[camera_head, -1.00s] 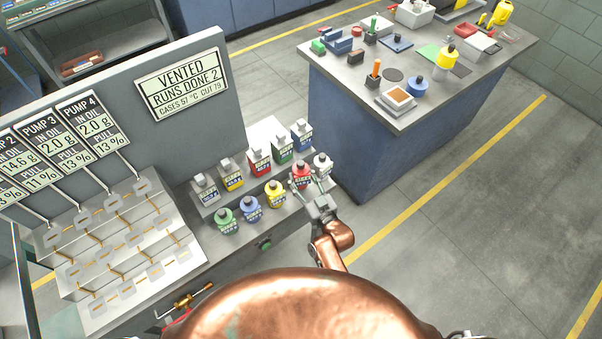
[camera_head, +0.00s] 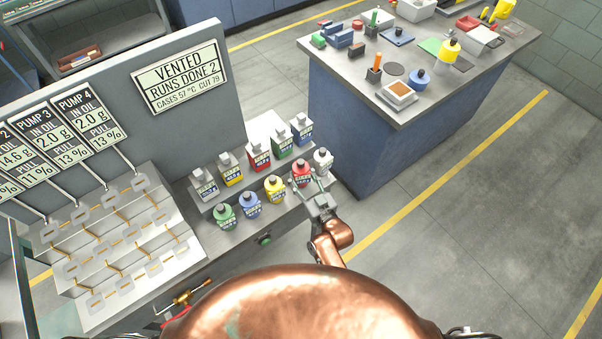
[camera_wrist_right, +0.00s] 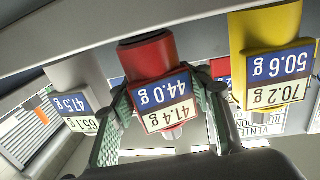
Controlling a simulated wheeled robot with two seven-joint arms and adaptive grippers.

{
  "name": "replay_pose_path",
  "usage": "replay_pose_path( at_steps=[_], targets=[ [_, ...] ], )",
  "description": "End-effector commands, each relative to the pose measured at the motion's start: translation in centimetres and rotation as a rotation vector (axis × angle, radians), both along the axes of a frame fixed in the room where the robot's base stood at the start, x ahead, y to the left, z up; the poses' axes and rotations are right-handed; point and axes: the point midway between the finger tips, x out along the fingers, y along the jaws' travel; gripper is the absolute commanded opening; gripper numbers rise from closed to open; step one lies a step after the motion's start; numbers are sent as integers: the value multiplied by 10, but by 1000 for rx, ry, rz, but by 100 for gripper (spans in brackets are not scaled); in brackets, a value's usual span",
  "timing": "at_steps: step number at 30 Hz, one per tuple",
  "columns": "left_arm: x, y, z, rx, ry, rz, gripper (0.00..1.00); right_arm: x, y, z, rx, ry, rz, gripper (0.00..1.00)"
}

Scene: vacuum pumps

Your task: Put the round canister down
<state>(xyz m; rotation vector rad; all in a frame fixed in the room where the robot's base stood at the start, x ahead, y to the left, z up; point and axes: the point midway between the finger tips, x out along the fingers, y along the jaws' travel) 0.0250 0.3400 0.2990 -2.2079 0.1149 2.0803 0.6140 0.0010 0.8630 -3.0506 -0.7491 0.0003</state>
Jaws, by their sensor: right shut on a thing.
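The round red canister (camera_head: 301,174) is at the right part of the front row on the shelf unit, between a yellow round canister (camera_head: 274,189) and a white round canister (camera_head: 323,161). My right gripper (camera_head: 313,187) is shut on the red canister from the near side. In the right wrist view, the red canister (camera_wrist_right: 148,58) shows its label, 44.0 g and 41.4 g, upside down between the green-padded fingers (camera_wrist_right: 165,105). Its contact with the shelf is hidden, so I cannot tell whether it rests there. My left gripper is out of view.
Green (camera_head: 225,217) and blue (camera_head: 250,205) round canisters stand farther left in the front row. Several square canisters, including a red one (camera_head: 258,155), stand on the step behind. A cluttered workbench (camera_head: 345,75) is at the right. The floor between is clear.

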Motion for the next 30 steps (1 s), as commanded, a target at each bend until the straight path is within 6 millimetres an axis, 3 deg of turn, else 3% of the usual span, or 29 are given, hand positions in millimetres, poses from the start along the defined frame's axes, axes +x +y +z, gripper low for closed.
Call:
replay_pose_path(
  at_steps=[26,27,30],
  targets=[
    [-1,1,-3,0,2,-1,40,1,0,-5,1,-5,0,2],
    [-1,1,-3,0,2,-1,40,1,0,-5,1,-5,0,43],
    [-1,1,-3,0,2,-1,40,0,0,-5,1,-4,0,50]
  ],
)
